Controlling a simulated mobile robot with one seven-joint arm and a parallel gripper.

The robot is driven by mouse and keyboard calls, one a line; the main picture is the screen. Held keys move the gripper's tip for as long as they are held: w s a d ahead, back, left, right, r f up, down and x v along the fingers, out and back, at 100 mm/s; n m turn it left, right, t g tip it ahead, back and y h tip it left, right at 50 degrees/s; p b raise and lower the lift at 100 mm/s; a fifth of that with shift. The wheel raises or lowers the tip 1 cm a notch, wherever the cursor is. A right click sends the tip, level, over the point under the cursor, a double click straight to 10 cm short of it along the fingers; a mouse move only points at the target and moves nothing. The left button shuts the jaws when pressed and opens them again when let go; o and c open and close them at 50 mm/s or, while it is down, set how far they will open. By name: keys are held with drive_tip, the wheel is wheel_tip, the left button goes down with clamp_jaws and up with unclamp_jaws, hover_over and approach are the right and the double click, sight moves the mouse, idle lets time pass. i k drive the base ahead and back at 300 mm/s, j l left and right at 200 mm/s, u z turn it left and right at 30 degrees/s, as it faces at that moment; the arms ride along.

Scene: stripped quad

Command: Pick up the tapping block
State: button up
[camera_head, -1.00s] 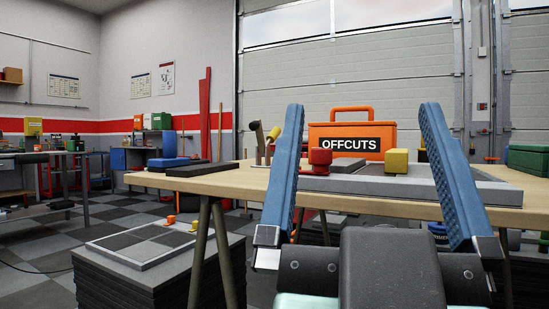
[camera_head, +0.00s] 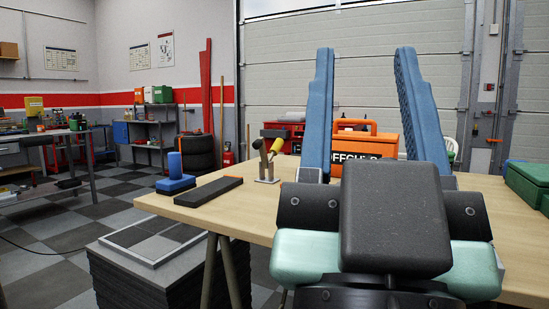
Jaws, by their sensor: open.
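My gripper (camera_head: 362,58) is open, its two blue fingers pointing up and away over the table, with nothing visible between the tips. On the table's left end lie a blue block with an upright blue knob and an orange band (camera_head: 175,182) and a flat dark bar (camera_head: 208,191). I cannot tell for sure which of these, if either, is the tapping block. Both are left of my gripper and apart from it. The red and yellow blocks and grey frame seen earlier are not visible now; my gripper covers much of the table's middle.
The wooden trestle table (camera_head: 235,225) has bare top at front left. Green cases (camera_head: 528,183) are at right. A stack of dark tiles (camera_head: 150,270) stands on the floor at left.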

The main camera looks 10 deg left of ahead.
sight(177, 183)
drive_tip(key=u, duration=1.25)
drive_tip(key=i+l+u, duration=0.3)
drive_tip(key=i+l, duration=0.2)
drive_tip(key=i+l+u, duration=0.25)
drive_tip(key=i+l, duration=0.2)
drive_tip(key=l, duration=0.15)
drive_tip(key=i+l, duration=0.2)
drive_tip(key=l, duration=0.1)
